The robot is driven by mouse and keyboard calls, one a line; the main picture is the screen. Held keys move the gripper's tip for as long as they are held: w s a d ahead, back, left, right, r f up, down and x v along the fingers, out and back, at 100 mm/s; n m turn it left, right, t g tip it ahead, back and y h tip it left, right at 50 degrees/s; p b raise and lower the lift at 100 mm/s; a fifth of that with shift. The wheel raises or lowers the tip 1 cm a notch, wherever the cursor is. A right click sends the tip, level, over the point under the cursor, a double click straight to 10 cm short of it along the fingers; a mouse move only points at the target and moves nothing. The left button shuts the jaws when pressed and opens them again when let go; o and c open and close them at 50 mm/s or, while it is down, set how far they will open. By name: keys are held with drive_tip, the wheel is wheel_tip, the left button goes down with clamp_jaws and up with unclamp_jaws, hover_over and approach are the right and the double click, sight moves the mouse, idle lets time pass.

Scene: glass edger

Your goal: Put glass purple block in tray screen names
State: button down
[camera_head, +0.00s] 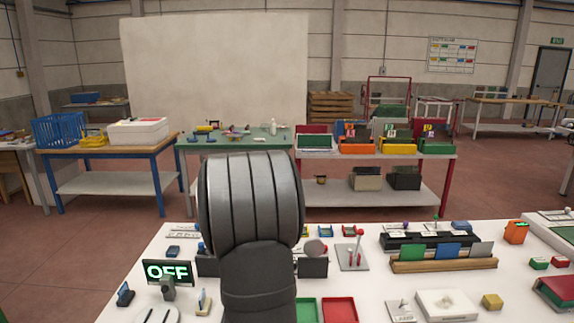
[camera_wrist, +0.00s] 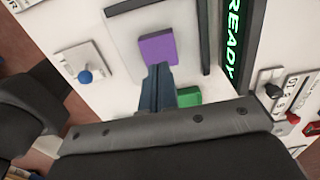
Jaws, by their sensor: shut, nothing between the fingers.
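The purple block (camera_wrist: 157,47) lies on a pale grey plate (camera_wrist: 125,22) in the wrist view. My gripper (camera_wrist: 158,70) is shut and empty, its fingertips at the block's lower edge in the picture; I cannot tell whether they touch it. A dark screen (camera_wrist: 233,42) beside the plate reads READY in green. In the head view another screen (camera_head: 167,271) reads OFF. A green tray (camera_head: 306,310) and a red tray (camera_head: 340,309) lie at the front of the white table. My arm hides the purple block and gripper there.
A green block (camera_wrist: 187,96) sits partly behind my fingers. A blue-knobbed plate (camera_wrist: 85,76) is at left, levers (camera_wrist: 270,90) at right.

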wheel_tip(320, 180, up, 4)
drive_tip(key=shift+f, duration=0.1)
idle(0.4)
drive_tip(key=shift+f, duration=4)
